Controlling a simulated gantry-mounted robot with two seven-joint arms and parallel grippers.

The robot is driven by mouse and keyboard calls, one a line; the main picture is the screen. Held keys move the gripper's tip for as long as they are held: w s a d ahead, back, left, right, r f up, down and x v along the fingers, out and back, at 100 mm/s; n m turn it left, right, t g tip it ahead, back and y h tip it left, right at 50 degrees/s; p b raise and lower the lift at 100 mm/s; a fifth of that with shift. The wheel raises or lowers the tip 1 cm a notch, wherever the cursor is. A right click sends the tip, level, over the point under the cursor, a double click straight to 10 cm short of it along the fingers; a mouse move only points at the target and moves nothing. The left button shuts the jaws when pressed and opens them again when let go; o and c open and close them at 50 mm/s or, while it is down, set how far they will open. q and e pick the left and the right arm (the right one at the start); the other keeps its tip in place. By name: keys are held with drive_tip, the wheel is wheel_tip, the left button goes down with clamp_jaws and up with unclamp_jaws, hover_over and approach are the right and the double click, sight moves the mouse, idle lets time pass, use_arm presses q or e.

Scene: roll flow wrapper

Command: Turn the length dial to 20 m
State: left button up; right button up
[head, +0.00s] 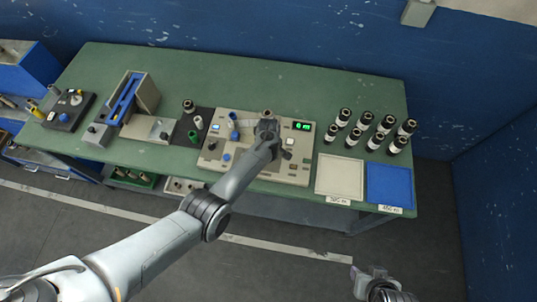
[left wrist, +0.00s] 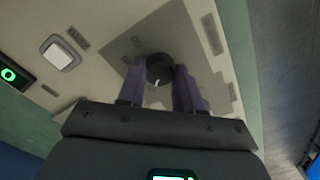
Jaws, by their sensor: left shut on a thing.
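The length dial (left wrist: 160,68) is a dark round knob with a white pointer mark, on a grey patch of the beige control panel (head: 213,155). My left gripper (left wrist: 159,80) is shut on the dial, with one finger on each side of it. In the head view my left arm reaches over the panel and largely hides the dial. A green-lit display (head: 302,126) on the panel seems to read 0 m; its edge also shows in the left wrist view (left wrist: 9,75). My right gripper (head: 372,272) is low in the head view, away from the bench and empty.
A white square button (left wrist: 60,53) lies between display and dial. Several black-and-white rolls (head: 376,142) stand right of the panel, behind a pale tray (head: 340,176) and a blue tray (head: 389,184). A blue-topped device (head: 125,97) stands at the left on the green bench (head: 230,75).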

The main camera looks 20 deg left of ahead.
idle(0.3)
use_arm(q)
drive_tip(key=o, duration=1)
drive_tip(key=shift+o, duration=0.2)
drive_tip(key=shift+r+p, duration=0.3)
drive_tip(key=shift+r, duration=0.3)
wheel_tip(320, 180, up, 10)
drive_tip(key=p, duration=0.2)
drive_tip(key=shift+f+p, duration=0.25)
drive_tip(key=shift+p, duration=0.1)
drive_tip(key=shift+s, duration=0.1)
